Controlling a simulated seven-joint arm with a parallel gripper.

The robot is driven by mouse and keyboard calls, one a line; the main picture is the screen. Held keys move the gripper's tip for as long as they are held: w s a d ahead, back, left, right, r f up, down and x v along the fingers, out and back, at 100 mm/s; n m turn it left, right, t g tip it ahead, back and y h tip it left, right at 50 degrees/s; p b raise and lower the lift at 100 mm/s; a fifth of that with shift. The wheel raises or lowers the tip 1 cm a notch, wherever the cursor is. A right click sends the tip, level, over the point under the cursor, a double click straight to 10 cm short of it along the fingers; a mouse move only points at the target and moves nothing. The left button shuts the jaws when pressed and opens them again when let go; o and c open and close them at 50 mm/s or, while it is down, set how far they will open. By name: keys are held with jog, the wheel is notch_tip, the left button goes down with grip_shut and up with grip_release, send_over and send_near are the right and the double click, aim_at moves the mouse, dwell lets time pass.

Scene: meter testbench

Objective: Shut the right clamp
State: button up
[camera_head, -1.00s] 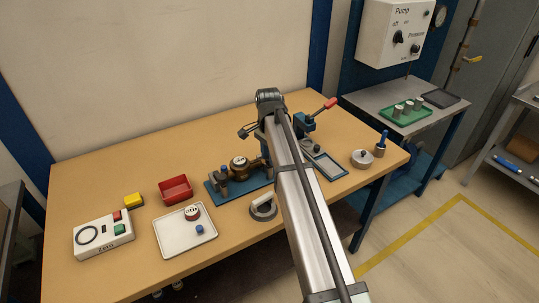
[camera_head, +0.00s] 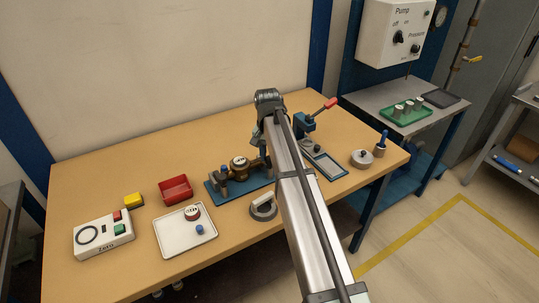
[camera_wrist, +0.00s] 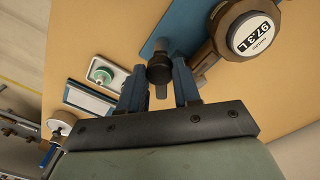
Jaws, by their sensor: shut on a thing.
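My gripper (camera_wrist: 158,74) shows in the wrist view with its two blue fingers on either side of a dark round-ended part, the right clamp's handle (camera_wrist: 159,68). It is shut on this handle, beside the blue base plate (camera_wrist: 185,25). The brass meter (camera_wrist: 222,45), with its dial reading 97.3 L, is to the right of the fingers. In the head view the meter (camera_head: 240,163) sits on the blue base plate (camera_head: 213,196), and the left clamp (camera_head: 223,174) stands at its left. My arm hides most of the right clamp there.
A red-handled blue stand (camera_head: 305,122) and a blue-framed tray (camera_head: 330,166) are right of my arm. A grey round weight (camera_head: 361,158) stands farther right. A red bin (camera_head: 175,189), white tray (camera_head: 170,240) and Zero box (camera_head: 103,235) are at the left.

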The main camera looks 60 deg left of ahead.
aim_at(269, 159)
jog(key=n, duration=0.5)
jog(key=shift+n, duration=0.3)
jog(key=n, duration=0.5)
dwell(0.4)
jog(key=o, duration=1.1)
jog(key=shift+c, duration=0.2)
notch_tip(269, 159, up, 14)
jog(key=shift+s, duration=0.2)
jog(key=shift+d+f, duration=0.15)
